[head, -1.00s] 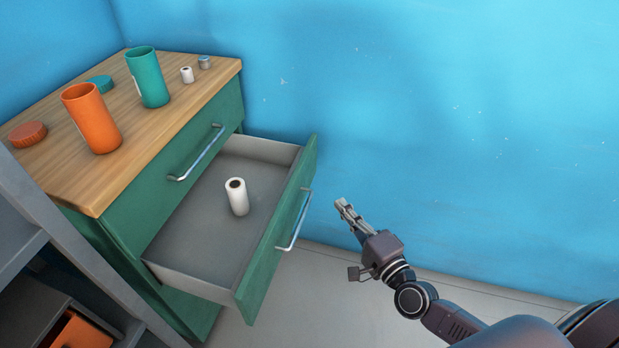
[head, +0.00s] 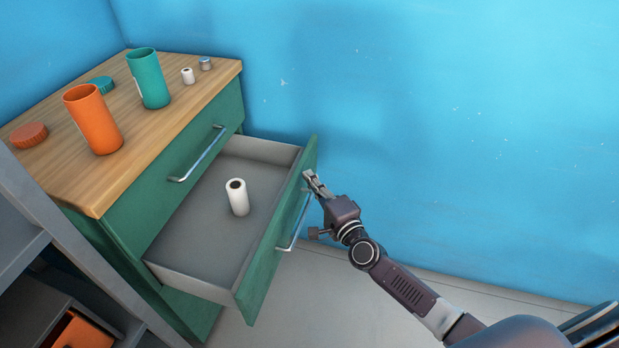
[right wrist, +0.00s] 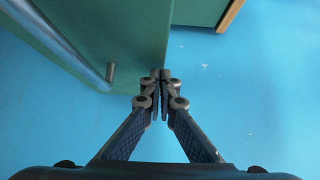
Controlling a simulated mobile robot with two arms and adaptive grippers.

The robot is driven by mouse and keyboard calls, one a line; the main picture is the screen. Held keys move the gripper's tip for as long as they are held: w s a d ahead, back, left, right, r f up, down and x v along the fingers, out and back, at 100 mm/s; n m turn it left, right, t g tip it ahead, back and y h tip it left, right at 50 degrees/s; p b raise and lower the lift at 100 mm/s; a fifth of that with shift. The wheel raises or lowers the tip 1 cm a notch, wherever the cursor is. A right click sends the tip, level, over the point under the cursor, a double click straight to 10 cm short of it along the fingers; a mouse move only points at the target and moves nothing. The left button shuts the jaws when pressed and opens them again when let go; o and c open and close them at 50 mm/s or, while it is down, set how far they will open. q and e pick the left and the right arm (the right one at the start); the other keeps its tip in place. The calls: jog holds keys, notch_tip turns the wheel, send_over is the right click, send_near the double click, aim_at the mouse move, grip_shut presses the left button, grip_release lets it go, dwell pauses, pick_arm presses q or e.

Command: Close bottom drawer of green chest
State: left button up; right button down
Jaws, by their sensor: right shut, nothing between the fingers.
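The green chest (head: 165,215) has a wooden top and stands against the blue wall. Its bottom drawer (head: 190,250) is pulled well out, with a white roll (head: 237,197) standing inside. The drawer's front carries a metal handle (head: 293,228), which also shows in the right wrist view (right wrist: 60,45). My right gripper (head: 311,178) is shut and empty at the far end of the drawer front, beside the handle's upper end. In the right wrist view its closed fingertips (right wrist: 161,75) are at the edge of the green front; I cannot tell whether they touch. My left gripper is not in view.
An orange canister (head: 92,119), a teal canister (head: 148,78), lids and small rolls stand on the chest top. The upper drawer (head: 190,150) is shut. A grey shelf (head: 40,215) stands at the left. Floor right of the drawer is clear.

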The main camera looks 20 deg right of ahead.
jog(key=shift+w+a, duration=0.15)
jog(key=shift+a, duration=0.1)
jog(key=shift+w+a, duration=0.15)
jog(key=shift+a, duration=0.05)
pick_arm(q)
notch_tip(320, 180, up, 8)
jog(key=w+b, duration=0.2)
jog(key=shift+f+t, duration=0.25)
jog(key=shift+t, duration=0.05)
pick_arm(e)
jog(key=w+a, duration=1.1)
jog(key=a, duration=0.4)
jog(key=shift+a, duration=0.2)
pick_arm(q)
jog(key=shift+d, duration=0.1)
